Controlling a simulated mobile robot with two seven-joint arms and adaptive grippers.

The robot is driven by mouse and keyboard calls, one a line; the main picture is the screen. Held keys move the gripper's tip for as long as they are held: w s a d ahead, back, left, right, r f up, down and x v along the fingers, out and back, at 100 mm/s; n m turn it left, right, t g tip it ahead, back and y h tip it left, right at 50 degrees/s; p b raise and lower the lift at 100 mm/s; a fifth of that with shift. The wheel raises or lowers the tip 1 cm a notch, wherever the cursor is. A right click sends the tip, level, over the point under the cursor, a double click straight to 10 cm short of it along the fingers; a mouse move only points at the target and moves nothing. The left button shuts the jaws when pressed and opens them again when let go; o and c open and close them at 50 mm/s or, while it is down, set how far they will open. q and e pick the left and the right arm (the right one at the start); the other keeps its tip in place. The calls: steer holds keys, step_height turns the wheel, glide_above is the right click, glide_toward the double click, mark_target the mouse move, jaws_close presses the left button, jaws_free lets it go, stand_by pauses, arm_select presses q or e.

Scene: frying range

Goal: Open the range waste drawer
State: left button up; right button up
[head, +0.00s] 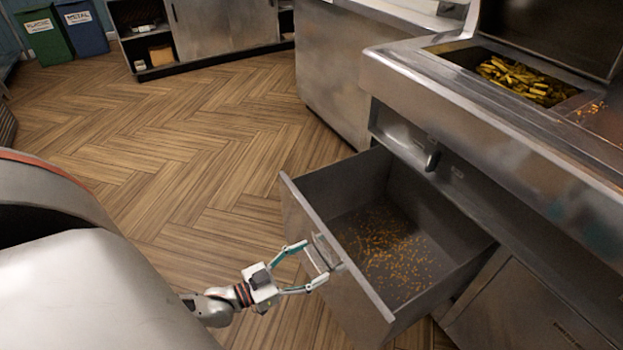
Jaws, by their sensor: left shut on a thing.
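The range waste drawer (294,196) is pulled well out of the steel range (455,105). Its inside shows, with many small orange-brown crumbs on the dark bottom. My left gripper (318,262) is at the drawer's front face, shut on the drawer handle (326,250). The fingers partly hide the handle. My right gripper does not show in the head view.
Fries (525,80) lie in a well on top of the range. A steel cabinet (335,75) stands behind the drawer. A green bin (45,36) and a blue bin (82,28) stand far left. The wooden floor (190,150) left of the drawer is clear.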

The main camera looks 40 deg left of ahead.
arm_select(q)
steer(key=o, duration=1.5)
steer(key=shift+c, duration=0.2)
steer(key=shift+o, duration=0.6)
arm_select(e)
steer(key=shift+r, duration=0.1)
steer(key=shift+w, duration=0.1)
arm_select(q)
steer(key=v, duration=1.2)
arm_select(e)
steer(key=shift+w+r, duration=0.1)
